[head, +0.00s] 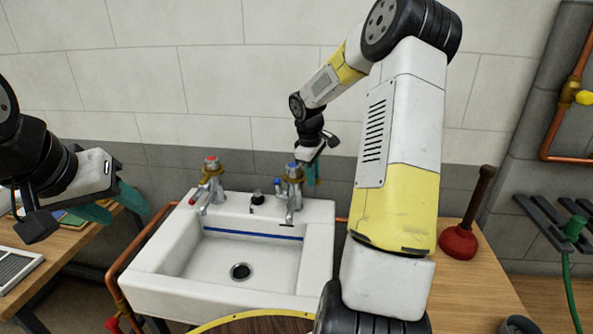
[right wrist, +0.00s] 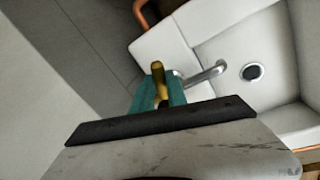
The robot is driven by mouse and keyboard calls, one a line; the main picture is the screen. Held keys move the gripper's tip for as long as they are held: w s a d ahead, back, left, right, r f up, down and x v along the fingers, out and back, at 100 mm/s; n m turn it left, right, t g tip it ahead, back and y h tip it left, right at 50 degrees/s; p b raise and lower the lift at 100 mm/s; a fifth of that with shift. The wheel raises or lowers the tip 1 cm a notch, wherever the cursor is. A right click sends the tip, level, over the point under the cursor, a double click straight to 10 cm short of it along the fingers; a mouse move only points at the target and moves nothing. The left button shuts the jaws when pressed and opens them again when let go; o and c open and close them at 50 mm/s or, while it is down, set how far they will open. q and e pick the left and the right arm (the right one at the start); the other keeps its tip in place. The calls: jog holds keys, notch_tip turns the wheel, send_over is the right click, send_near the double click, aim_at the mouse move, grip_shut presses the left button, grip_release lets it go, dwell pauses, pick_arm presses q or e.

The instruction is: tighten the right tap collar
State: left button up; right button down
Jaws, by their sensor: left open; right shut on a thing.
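The right tap (head: 292,186), with a blue-marked top and a chrome spout, stands on the back right of the white sink. My right gripper (head: 313,173) is at its right side, partly hidden behind its own wrist. In the right wrist view, its teal fingers (right wrist: 158,92) are closed around a brass-yellow piece, which looks like the tap collar (right wrist: 160,82); the chrome spout reaches right from it. How tight the collar sits cannot be told. My left gripper (head: 115,205) is open and empty at the left, above the floor gap and side table.
The left tap (head: 211,185) has a red-marked top. The white sink (head: 165,265) has a dark drain (head: 241,271). A red plunger (head: 458,242) stands on the wooden counter at right. Copper pipe (head: 125,275) runs along the sink's left side. The basin is empty.

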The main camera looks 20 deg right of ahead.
aim_at(289, 180)
jog(key=shift+a+r+m, duration=0.1)
jog(key=shift+a+m, duration=0.05)
jog(key=shift+m, duration=0.15)
jog(key=shift+s+a+m+g, duration=0.1)
jog(key=shift+a+m+g, duration=0.3)
jog(key=shift+a+m, duration=1.3)
jog(key=shift+s+a+m+g, duration=0.15)
jog(key=shift+a+m+g, duration=0.4)
jog(key=shift+m, duration=2.1)
jog(key=shift+s+a+m+g, duration=0.1)
jog(key=shift+a+m+g, duration=0.15)
jog(key=shift+a+m, duration=1.5)
jog(key=shift+w+d+m, duration=0.1)
jog(key=shift+d+m, duration=0.2)
jog(key=shift+m, duration=0.4)
jog(key=c, duration=1.3)
grip_release()
jog(key=r, duration=0.2)
jog(key=a+r, duration=0.1)
jog(key=r, duration=0.4)
jog(key=shift+w+a+r, duration=0.15)
jog(key=shift+w+r, duration=0.1)
jog(key=shift+w, duration=0.1)
